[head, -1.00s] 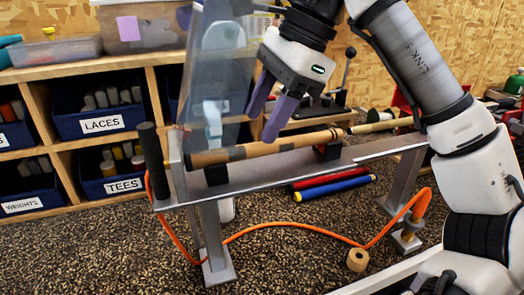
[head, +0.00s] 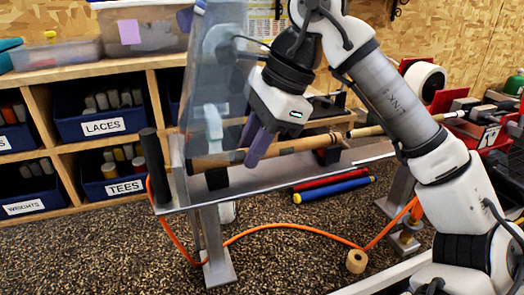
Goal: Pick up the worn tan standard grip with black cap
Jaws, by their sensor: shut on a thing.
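The worn tan grip (head: 300,145) lies nearly level along the grey metal bench (head: 285,177), resting across dark supports. Its left part shows dimly through a clear upright panel. I cannot make out a black cap on it. My gripper (head: 248,154) has purple fingers, which are closed on the tan grip left of its middle. The fingers hide a short stretch of it and partly overlap the panel's right edge.
The clear panel (head: 215,75) stands close left of my gripper. A black upright cylinder (head: 155,165) is at the bench's left end. An orange hose (head: 290,227) and a tan roll (head: 356,261) are in front.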

